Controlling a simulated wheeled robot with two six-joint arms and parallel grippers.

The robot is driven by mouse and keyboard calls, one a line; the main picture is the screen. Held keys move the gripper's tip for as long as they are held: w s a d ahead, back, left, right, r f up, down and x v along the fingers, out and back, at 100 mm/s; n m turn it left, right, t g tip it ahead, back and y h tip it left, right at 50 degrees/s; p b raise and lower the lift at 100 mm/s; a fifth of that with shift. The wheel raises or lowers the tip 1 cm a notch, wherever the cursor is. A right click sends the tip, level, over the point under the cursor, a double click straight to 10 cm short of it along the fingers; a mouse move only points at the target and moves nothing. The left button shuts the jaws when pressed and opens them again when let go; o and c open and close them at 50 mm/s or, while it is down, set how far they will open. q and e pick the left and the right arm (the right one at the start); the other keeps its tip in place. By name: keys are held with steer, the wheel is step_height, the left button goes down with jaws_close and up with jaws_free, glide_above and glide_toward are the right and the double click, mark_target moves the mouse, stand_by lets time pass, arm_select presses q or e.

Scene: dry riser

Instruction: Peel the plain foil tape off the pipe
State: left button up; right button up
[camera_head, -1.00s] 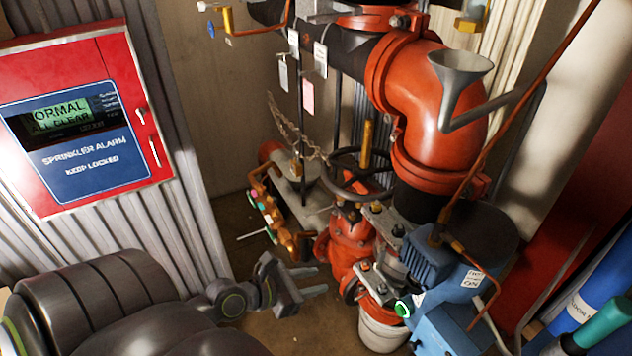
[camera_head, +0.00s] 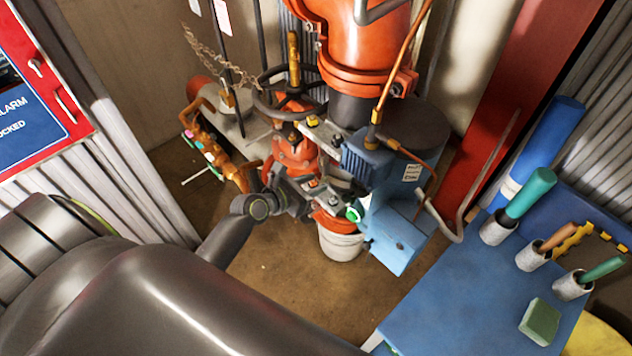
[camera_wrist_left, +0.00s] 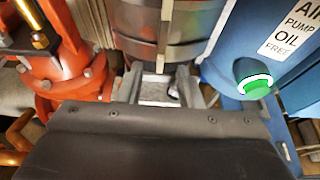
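My left gripper (camera_head: 300,202) reaches in low beside the orange valve and the blue pump unit. In the wrist view its two fingers (camera_wrist_left: 160,88) are spread apart, pointing at a grey, shiny banded pipe (camera_wrist_left: 135,22). A pale silvery patch (camera_wrist_left: 158,92) with a dark mark shows between the fingers, below the pipe's lower edge. It may be foil tape; I cannot tell whether it is plain or whether the fingers touch it. In the head view my gripper and nearby parts hide this spot. My right gripper is not in view.
The orange valve (camera_head: 292,150) is left of the pipe, and the blue pump unit (camera_head: 385,165) with a green cap (camera_wrist_left: 256,86) is close right. A white bucket (camera_head: 342,243) stands below. A blue bench (camera_head: 450,300) with several handled tools is at right.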

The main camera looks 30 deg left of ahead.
arm_select(q)
steer(key=shift+x, duration=0.75)
steer(key=shift+c, duration=0.3)
jaws_close()
steer(key=shift+s+a+f, duration=0.1)
steer(key=shift+s, duration=0.1)
steer(key=shift+s, duration=0.2)
steer(key=s+a, duration=0.3)
steer(key=s, duration=0.5)
steer(key=shift+p, duration=0.4)
stand_by(0.4)
